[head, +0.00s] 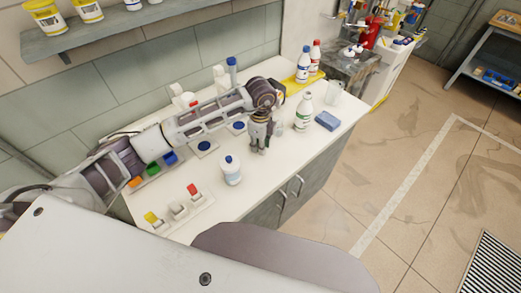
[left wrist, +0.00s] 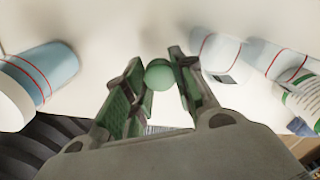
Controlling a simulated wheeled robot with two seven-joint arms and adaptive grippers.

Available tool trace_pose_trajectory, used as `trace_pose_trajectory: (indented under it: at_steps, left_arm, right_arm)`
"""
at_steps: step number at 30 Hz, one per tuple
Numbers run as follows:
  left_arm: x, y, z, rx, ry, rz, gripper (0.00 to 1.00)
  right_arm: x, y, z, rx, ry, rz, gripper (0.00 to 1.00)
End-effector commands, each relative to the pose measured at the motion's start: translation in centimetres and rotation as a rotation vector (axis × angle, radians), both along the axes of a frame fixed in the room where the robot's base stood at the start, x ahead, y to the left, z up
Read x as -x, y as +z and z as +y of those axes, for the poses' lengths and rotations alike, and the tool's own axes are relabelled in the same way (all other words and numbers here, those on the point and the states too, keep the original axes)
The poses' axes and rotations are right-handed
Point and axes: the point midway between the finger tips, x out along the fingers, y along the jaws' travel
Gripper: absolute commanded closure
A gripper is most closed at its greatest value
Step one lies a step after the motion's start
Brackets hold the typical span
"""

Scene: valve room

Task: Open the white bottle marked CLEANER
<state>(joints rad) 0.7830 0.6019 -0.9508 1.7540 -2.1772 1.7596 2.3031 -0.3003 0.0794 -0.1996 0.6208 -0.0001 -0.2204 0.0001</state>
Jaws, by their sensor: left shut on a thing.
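Labels are too small to read, so I cannot tell which bottle is marked CLEANER. A white bottle with a blue cap (head: 231,170) stands at the counter's front, left of my left gripper. A white bottle with a green label (head: 303,114) stands to the gripper's right; its label also shows at the right edge of the left wrist view (left wrist: 301,103). My left gripper (head: 258,147) points down at the counter. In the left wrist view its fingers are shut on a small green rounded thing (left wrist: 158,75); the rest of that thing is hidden. My right gripper is not in view.
Bottles with blue (head: 304,64) and red (head: 316,57) caps stand on a yellow tray (head: 292,84) at the back. A blue block (head: 327,121) lies at the right end. A switch panel (head: 176,212) is at front left.

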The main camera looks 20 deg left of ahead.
Motion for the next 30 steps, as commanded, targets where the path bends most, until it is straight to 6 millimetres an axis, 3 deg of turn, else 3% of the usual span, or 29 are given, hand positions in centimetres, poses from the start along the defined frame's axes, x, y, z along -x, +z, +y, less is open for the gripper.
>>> trace_pose_trajectory:
  at_steps: [9,25,26,27,30]
  left_arm:
    - [0.1,-3.0,0.0,0.000,0.000,0.002,1.00]
    - [0.0,-3.7,0.0,-0.001,0.000,0.001,1.00]
    - [0.0,-3.6,0.0,-0.001,0.000,0.001,0.70]
    - [0.0,-3.6,0.0,-0.001,0.000,0.001,0.65]
    - [0.0,-3.6,0.0,-0.001,0.000,0.001,0.65]
  right_arm:
    - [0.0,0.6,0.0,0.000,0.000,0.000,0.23]
    - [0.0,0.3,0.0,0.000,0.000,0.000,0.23]
    - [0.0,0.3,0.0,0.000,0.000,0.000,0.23]
    - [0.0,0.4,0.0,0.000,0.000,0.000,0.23]
    - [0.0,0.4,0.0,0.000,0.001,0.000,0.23]
